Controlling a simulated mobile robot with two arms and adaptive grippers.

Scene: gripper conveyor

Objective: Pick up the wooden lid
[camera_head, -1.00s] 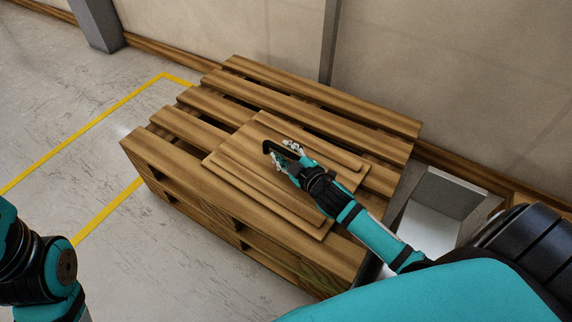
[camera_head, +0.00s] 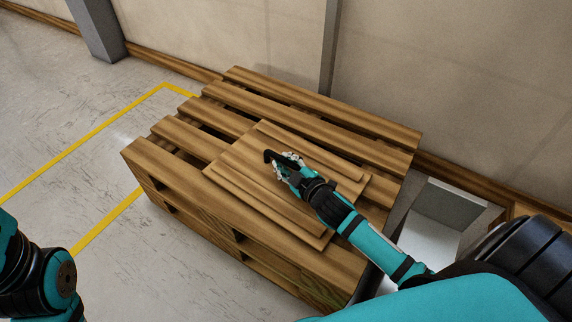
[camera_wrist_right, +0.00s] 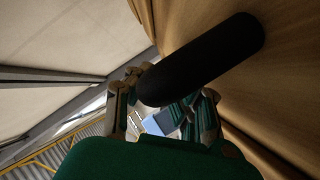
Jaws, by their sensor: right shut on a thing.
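The wooden lid (camera_head: 239,167), a stepped square board, lies over the top of the wooden pallet stack (camera_head: 150,158). I cannot tell whether it touches the slats or is slightly raised. Its black handle (camera_head: 269,155) stands up from its middle. My right gripper (camera_head: 286,161) is shut on the handle, reaching in from the lower right. In the right wrist view the dark handle (camera_wrist_right: 205,60) lies across the fingers, with the lid's wood (camera_wrist_right: 291,62) at the right. My left arm shows at the left edge; its gripper is out of view.
A wall (camera_head: 450,80) with a wooden skirting stands close behind the pallets. A grey open bin (camera_head: 452,205) is at their right. A grey post (camera_head: 97,25) stands at the upper left. The floor at the left, with yellow lines (camera_head: 80,133), is clear.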

